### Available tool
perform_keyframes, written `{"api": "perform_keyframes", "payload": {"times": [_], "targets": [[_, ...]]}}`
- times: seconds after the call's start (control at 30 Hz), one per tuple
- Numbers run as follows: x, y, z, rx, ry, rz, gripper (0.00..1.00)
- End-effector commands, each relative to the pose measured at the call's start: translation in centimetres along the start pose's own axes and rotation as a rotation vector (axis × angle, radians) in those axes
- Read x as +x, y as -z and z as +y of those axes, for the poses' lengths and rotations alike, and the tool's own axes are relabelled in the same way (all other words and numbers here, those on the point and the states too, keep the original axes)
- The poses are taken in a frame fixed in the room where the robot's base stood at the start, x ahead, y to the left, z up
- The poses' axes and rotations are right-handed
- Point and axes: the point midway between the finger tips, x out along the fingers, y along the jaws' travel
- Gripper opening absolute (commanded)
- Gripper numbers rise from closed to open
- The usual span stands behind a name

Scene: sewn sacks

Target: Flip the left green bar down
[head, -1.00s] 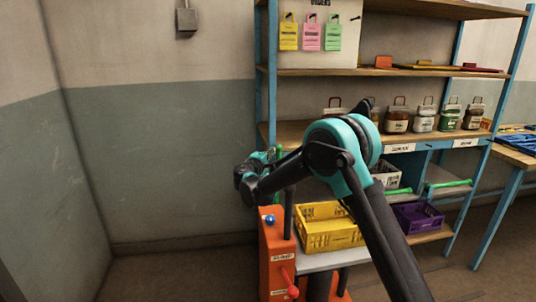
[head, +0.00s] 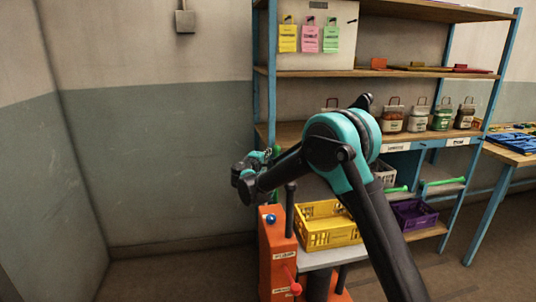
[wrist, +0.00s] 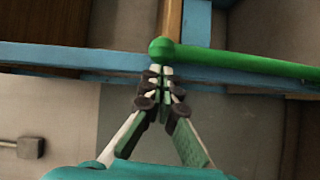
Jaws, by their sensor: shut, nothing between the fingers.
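The left green bar (wrist: 240,62) runs rightward from a rounded knob end in the wrist view. In the head view only a small green part (head: 276,151) shows by the shelf's left post, mostly hidden by my arm. My gripper (wrist: 161,72) is shut and empty, its fingertips just below the knob end in the wrist view. I cannot tell whether they touch it. In the head view my gripper (head: 268,157) is small and partly hidden. Other green bars (head: 443,181) show farther right on the shelf, one (head: 396,189) partly behind my arm.
An orange cart (head: 278,260) with a blue knob stands below my gripper. A table (head: 515,157) is at right. Floor at left is clear.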

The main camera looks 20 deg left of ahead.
Motion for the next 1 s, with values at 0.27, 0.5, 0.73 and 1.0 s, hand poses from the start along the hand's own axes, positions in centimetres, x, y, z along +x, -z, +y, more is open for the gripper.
{"api": "perform_keyframes", "payload": {"times": [0.27, 0.5, 0.73, 1.0], "targets": [[-4.5, 0.0, 0.0, 0.000, 0.000, 0.002, 0.00], [-8.1, -0.1, -0.1, 0.000, 0.000, 0.001, 0.00], [-9.2, 0.0, -0.1, 0.000, 0.000, 0.000, 0.00], [-9.2, -0.1, -0.1, 0.000, 0.000, 0.000, 0.00]]}}
